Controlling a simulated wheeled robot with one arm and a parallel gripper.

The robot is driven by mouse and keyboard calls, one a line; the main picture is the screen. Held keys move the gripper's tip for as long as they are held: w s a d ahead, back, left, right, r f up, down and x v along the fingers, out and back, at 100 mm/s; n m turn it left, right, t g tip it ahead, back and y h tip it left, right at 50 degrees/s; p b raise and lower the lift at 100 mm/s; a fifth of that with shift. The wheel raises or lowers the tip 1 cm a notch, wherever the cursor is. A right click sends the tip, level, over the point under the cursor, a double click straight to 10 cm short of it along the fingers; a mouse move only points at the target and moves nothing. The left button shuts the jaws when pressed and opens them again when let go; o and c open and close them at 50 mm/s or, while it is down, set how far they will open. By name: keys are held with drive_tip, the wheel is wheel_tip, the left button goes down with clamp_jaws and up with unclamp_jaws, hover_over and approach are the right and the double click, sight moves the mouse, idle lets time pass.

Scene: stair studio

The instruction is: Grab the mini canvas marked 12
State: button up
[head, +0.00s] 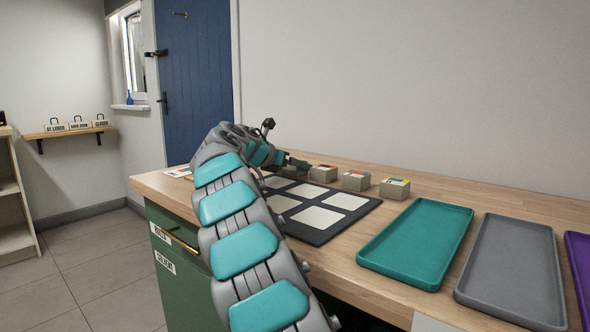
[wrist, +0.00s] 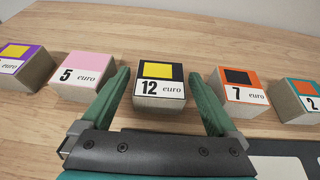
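The mini canvas marked 12 (wrist: 161,86) is a small block with a yellow square on black on top and a "12 euro" label. It stands on the wooden table. In the wrist view my gripper (wrist: 161,95) is open, with one green finger on each side of this block. I cannot tell whether either finger touches it. In the head view my gripper (head: 298,163) is low over the far side of the table, and the canvas marked 12 cannot be made out there.
Canvas 5 (wrist: 83,72) stands left of canvas 12 and canvas 7 (wrist: 240,92) right, both close to the fingers. Canvas 2 (wrist: 300,100) is farther right. A dark board with pale squares (head: 335,220), a teal tray (head: 415,245) and a grey tray (head: 512,270) lie nearer.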

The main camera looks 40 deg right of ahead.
drive_tip(key=c, duration=1.2)
drive_tip(key=shift+r, duration=0.1)
